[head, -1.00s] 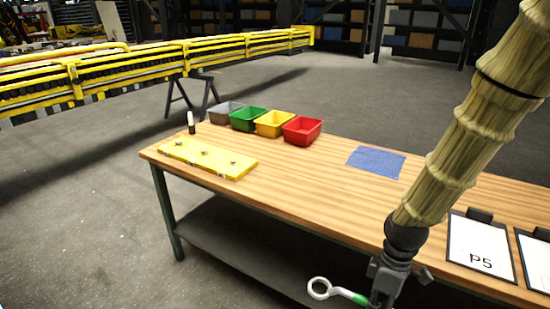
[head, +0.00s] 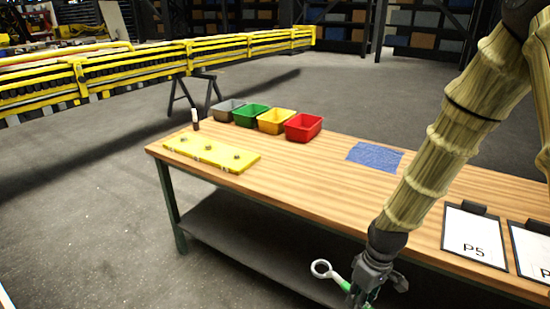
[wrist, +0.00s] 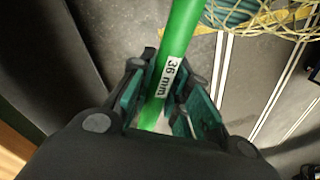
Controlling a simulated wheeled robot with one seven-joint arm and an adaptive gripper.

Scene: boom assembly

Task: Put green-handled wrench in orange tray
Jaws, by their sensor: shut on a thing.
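The wrench (head: 322,268) has a pale ring end and a green handle. In the head view its ring end sticks out to the left of my gripper (head: 362,296), in front of the table's near edge and below the tabletop. The wrist view shows the green handle (wrist: 180,35) with a white "36 mm" label, held between the two pads of my gripper (wrist: 165,105). My gripper is shut on the handle.
On the wooden table (head: 290,185) stand a grey bin (head: 227,112), a green bin (head: 251,117), a yellow-orange bin (head: 276,122) and a red bin (head: 303,128). A yellow plate (head: 212,153), a blue sheet (head: 375,157) and a clipboard marked P5 (head: 474,238) lie there too. The table's middle is clear.

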